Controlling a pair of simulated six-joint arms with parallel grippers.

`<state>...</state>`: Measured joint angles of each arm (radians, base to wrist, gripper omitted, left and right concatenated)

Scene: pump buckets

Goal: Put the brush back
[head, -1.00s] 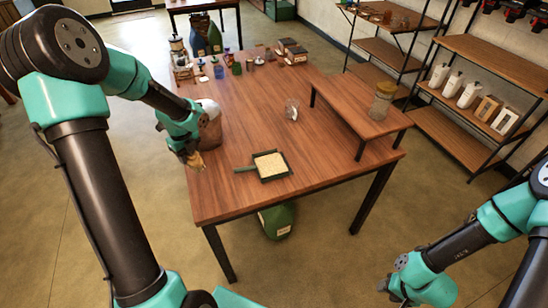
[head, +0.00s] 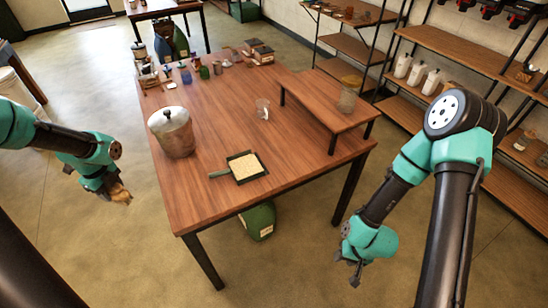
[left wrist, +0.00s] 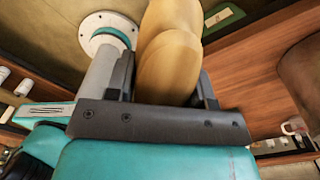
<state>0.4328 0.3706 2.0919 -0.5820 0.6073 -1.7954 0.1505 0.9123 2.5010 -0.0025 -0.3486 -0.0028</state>
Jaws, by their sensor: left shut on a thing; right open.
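My left gripper (head: 116,192) is shut on a tan, rounded wooden-looking thing, seemingly the brush (head: 121,195). It is off the table's left side, above open floor. In the left wrist view, the brush (left wrist: 168,60) fills the space between the fingers; its far end is cut off by the top edge. My right gripper (head: 353,272) is open and empty, pointing down in front of the table's right side. A dark green pan (head: 228,174) with a handle and pale grains lies near the table's front edge.
A glass (head: 262,109) stands mid-table, and a jar (head: 347,101) on a low riser (head: 318,98). Small items crowd the far end. A green sack (head: 258,221) is under the table. Shelves stand at right.

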